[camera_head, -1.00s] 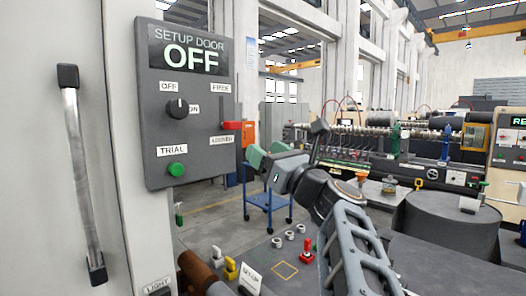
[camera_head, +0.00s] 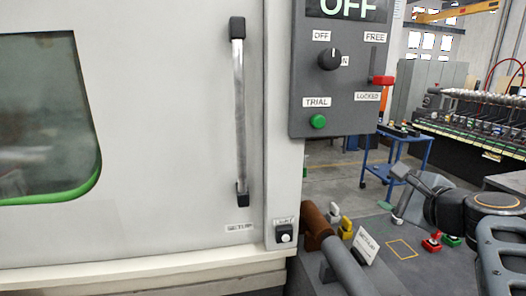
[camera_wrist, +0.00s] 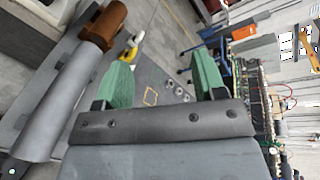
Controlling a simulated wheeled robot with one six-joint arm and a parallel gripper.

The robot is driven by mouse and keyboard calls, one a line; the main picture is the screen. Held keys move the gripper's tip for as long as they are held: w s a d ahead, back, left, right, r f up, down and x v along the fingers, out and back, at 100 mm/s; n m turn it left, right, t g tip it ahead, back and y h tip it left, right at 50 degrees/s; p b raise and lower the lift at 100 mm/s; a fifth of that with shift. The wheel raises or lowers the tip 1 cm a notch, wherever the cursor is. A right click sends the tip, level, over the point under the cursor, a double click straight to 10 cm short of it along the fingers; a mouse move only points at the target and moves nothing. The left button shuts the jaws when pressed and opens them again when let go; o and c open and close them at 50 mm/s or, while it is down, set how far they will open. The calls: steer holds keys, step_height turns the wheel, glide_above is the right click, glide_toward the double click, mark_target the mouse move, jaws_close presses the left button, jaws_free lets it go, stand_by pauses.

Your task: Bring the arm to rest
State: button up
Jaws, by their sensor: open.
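My gripper (camera_wrist: 163,82) shows in the wrist view with two green fingers spread wide apart and nothing between them. In the head view my arm is at the right edge, dark and folded, above the grey deck. The gripper's fingers are hard to make out there.
A grey cabinet door with a bar handle (camera_head: 239,110) fills the left. A control panel (camera_head: 340,85) has a knob, a red lever and a green button. A brown-ended grey cylinder (camera_head: 317,223) lies near my arm, with yellow and red pieces beyond. A blue cart (camera_head: 396,160) stands behind.

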steer(key=s+a+f+n+g+h+p, duration=0.1)
steer(key=s+a+f+n+g, duration=0.4)
steer(key=f+n, duration=0.5)
steer(key=s+a+f+n+g+h+p, duration=0.2)
steer(key=s+a+f+n+g, duration=0.3)
steer(key=f+n, duration=0.5)
steer(key=shift+s+a+n+g+p, duration=0.3)
steer(key=shift+a+n+g+p, duration=0.2)
steer(key=shift+a+n, duration=0.35)
steer(key=shift+c, duration=0.3)
stand_by(0.9)
